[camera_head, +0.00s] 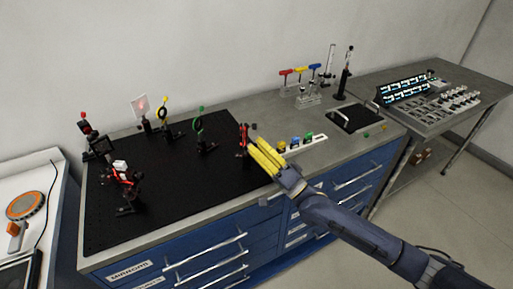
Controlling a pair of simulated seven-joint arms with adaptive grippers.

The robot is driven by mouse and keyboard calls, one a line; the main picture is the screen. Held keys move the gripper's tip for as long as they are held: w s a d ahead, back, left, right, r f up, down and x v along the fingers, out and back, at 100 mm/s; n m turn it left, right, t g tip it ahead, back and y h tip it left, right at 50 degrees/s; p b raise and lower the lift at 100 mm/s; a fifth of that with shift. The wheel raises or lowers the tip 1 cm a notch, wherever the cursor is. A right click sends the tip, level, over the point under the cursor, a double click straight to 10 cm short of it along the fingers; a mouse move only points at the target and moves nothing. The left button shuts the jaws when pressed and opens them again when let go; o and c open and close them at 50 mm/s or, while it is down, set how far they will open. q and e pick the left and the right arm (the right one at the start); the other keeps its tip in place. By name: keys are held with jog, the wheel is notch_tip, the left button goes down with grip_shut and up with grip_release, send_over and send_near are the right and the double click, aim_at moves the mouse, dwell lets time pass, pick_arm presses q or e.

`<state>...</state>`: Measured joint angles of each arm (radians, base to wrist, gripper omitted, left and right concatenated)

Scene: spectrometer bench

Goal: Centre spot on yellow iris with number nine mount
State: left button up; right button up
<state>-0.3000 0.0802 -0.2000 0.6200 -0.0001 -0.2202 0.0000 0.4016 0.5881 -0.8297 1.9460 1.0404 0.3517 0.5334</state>
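A yellow ring iris (163,103) stands on a post near the back of the black breadboard. Next to it is a white card (140,106) with a reddish spot on it. My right gripper (254,146), with yellow fingers, reaches in from the right over the breadboard's right edge. Its fingertips are beside a small black-and-red mount (243,138); I cannot tell whether they touch it. Other dark mounts with red parts (125,177) stand at the left. No mount number is readable, so I cannot tell which is number nine. My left gripper is not in view.
A green ring iris (198,121) stands mid-breadboard (185,205). Right of my gripper are small coloured items (296,142). Behind are a rack of coloured-handled tools (300,72) and a recessed tray (355,117). The breadboard's front middle is clear.

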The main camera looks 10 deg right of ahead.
jog(key=shift+o, duration=0.7)
jog(key=shift+f, duration=0.1)
jog(key=shift+s+d+f, duration=0.1)
jog(key=shift+s+d, duration=0.05)
jog(key=v, duration=1.1)
jog(key=shift+s, duration=0.25)
jog(key=shift+o, duration=0.2)
jog(key=shift+d, duration=0.15)
